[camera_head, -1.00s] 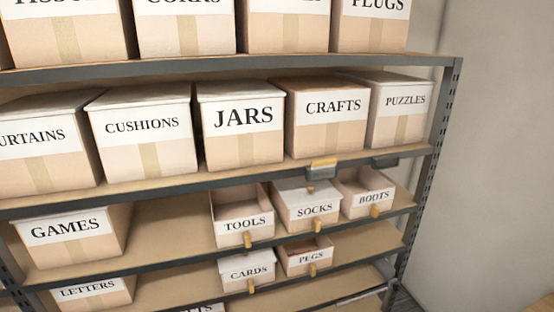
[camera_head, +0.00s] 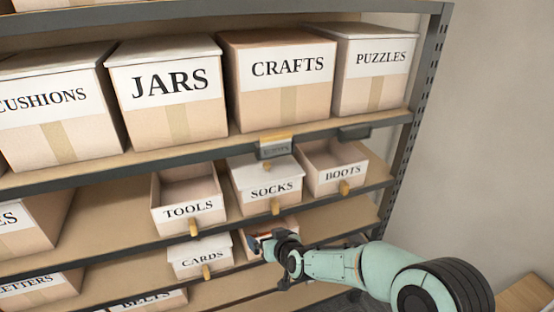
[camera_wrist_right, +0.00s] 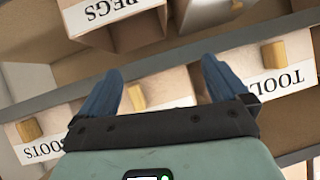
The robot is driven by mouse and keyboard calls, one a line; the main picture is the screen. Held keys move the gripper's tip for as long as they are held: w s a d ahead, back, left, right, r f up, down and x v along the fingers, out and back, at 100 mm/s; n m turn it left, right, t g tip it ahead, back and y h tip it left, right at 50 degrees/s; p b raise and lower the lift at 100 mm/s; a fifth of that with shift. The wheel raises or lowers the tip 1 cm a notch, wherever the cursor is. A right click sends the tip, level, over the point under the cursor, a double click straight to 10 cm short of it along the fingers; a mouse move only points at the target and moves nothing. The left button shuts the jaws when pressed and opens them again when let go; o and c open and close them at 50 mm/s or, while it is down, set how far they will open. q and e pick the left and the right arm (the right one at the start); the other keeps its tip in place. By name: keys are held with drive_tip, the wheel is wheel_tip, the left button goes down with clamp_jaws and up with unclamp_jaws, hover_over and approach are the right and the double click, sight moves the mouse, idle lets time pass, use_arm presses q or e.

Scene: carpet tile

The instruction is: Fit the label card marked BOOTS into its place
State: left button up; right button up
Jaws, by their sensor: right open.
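No loose card reading BOOTS can be made out. A small grey holder (camera_head: 275,149) on the shelf edge below CRAFTS carries a piece with a tan top edge; its print is too small to read. A second grey holder (camera_head: 354,133) below PUZZLES looks empty. An open-topped box printed BOOTS (camera_head: 335,175) sits below it. My right gripper (camera_head: 258,240) is in front of the PEGS box, partly hiding it. In the right wrist view my right gripper (camera_wrist_right: 160,68) is open and empty, with a tan knob showing between its fingers. My left gripper is out of view.
The TOOLS box (camera_head: 188,203), SOCKS box (camera_head: 268,188) and CARDS box (camera_head: 200,257) have protruding tan knobs. Larger boxes, including JARS (camera_head: 170,90), fill the shelf above. A post (camera_head: 425,80) bounds the rack's right side.

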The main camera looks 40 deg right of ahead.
drive_tip(key=d+r+t+h, duration=0.2)
drive_tip(key=d+r+t, duration=0.1)
drive_tip(key=r, duration=1.2)
drive_tip(key=t+h, duration=0.1)
drive_tip(key=t, duration=0.2)
approach(277, 137)
drive_tip(key=x, duration=0.2)
drive_tip(key=p+x, duration=0.1)
drive_tip(key=x, duration=0.3)
drive_tip(key=shift+w+d+r, duration=0.15)
drive_tip(key=shift+w+r, duration=0.1)
drive_tip(key=shift+r, duration=0.05)
drive_tip(key=shift+w+d+p, duration=0.15)
drive_tip(key=shift+w+p, duration=0.2)
drive_tip(key=shift+w, duration=0.2)
drive_tip(key=x, duration=0.1)
drive_tip(key=p+x, duration=0.1)
drive_tip(key=x, duration=0.1)
drive_tip(key=p+x, duration=0.1)
drive_tip(key=x, duration=0.1)
drive_tip(key=shift+w+f, duration=0.15)
drive_tip(key=shift+f, duration=0.15)
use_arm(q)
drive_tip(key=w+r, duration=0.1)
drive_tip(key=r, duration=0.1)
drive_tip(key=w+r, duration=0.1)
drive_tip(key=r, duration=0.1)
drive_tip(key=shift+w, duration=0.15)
use_arm(e)
drive_tip(key=c, duration=0.7)
